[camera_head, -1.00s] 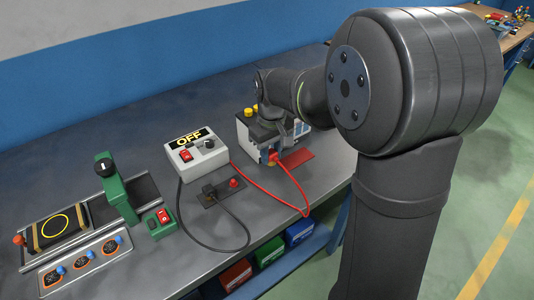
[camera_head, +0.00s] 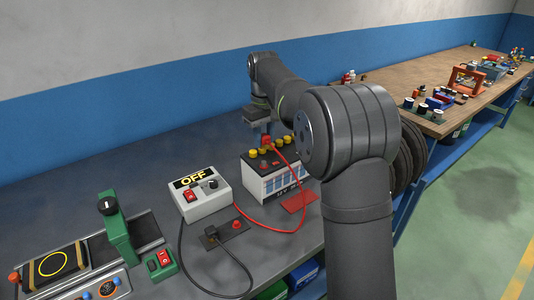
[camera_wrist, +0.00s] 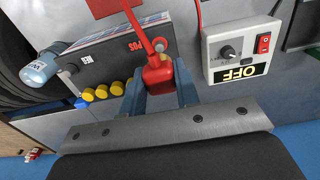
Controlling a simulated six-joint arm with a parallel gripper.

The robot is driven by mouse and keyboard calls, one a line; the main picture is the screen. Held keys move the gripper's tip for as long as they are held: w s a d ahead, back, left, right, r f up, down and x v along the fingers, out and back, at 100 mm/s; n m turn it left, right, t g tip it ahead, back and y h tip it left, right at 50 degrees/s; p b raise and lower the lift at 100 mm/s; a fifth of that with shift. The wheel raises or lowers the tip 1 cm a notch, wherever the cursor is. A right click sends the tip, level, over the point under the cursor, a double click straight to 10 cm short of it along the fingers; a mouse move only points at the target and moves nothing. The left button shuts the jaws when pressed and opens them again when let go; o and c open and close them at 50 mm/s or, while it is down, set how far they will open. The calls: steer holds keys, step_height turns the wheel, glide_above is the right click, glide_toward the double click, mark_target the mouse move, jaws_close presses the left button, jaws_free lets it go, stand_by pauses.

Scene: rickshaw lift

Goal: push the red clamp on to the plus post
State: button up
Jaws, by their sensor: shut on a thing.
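My gripper (camera_head: 265,130) points down above the battery (camera_head: 285,186). The red clamp (camera_wrist: 158,76) is between its two blue-grey fingers in the wrist view, and they are shut on it. The clamp also shows under the fingers in the head view (camera_head: 266,140), apparently above the battery top. A red cable runs from the clamp to the charger box. The battery has several yellow caps (camera_wrist: 101,92) on top. A grey round piece (camera_wrist: 160,45) shows beside the clamp in the wrist view; I cannot tell if it is the plus post.
The charger box (camera_head: 200,194) reads OFF and stands left of the battery. A red mat (camera_head: 299,202) lies in front of the battery. A green press (camera_head: 116,231) stands further left. The bench behind the charger box is clear.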

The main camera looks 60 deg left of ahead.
steer(key=shift+w+a+r, duration=0.1)
steer(key=shift+a, duration=0.15)
glide_above(264, 162)
steer(key=shift+a+f, duration=0.1)
steer(key=shift+f, duration=2.05)
steer(key=shift+f, duration=1.6)
stand_by(1.2)
steer(key=shift+r, duration=0.1)
steer(key=shift+r, duration=1.3)
steer(key=shift+f, duration=0.25)
stand_by(1.1)
